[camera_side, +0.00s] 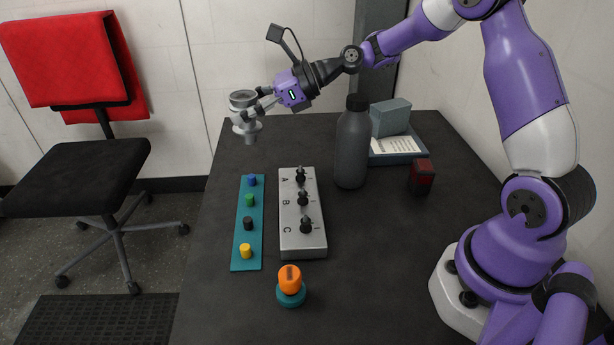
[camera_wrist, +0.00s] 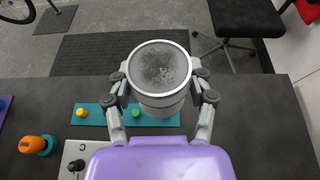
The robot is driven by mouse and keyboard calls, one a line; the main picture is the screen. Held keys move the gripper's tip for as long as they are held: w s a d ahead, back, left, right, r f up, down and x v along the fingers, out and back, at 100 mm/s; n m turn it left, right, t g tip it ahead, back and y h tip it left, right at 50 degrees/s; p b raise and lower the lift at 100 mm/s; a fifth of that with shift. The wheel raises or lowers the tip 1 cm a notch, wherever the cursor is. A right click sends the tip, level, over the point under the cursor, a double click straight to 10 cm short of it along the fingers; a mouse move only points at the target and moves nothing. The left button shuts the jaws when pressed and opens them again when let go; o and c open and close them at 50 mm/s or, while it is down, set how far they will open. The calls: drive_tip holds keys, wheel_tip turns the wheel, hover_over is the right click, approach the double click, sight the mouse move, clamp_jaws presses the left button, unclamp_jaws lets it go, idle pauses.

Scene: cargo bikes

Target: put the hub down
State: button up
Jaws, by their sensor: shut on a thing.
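The hub (camera_side: 244,117) is a grey metal part with a wide round top and a narrower stem below. My gripper (camera_side: 257,108) is shut on it and holds it in the air above the far left part of the dark table (camera_side: 380,240). In the wrist view the hub (camera_wrist: 159,72) shows its round, open-looking top between the two fingers of my gripper (camera_wrist: 160,98). The stem's lower end is clear of the table in the side view.
A teal strip (camera_side: 240,262) with several coloured knobs and a grey block (camera_side: 313,242) marked A, B, C lie near the middle.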

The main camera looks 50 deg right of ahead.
drive_tip(key=shift+m, duration=0.3)
drive_tip(key=shift+w+d+f, duration=0.8)
drive_tip(key=shift+d+f, duration=1)
drive_tip(key=shift+d, duration=0.35)
drive_tip(key=shift+w+d+f, duration=0.75)
drive_tip(key=shift+d+f, duration=1.1)
drive_tip(key=shift+d, duration=0.25)
drive_tip(key=shift+w+d+f, duration=0.8)
drive_tip(key=shift+d+f, duration=1)
drive_tip(key=shift+d, duration=0.35)
drive_tip(key=shift+f+t, duration=0.15)
drive_tip(key=shift+t, duration=0.15)
drive_tip(key=o, duration=1.4)
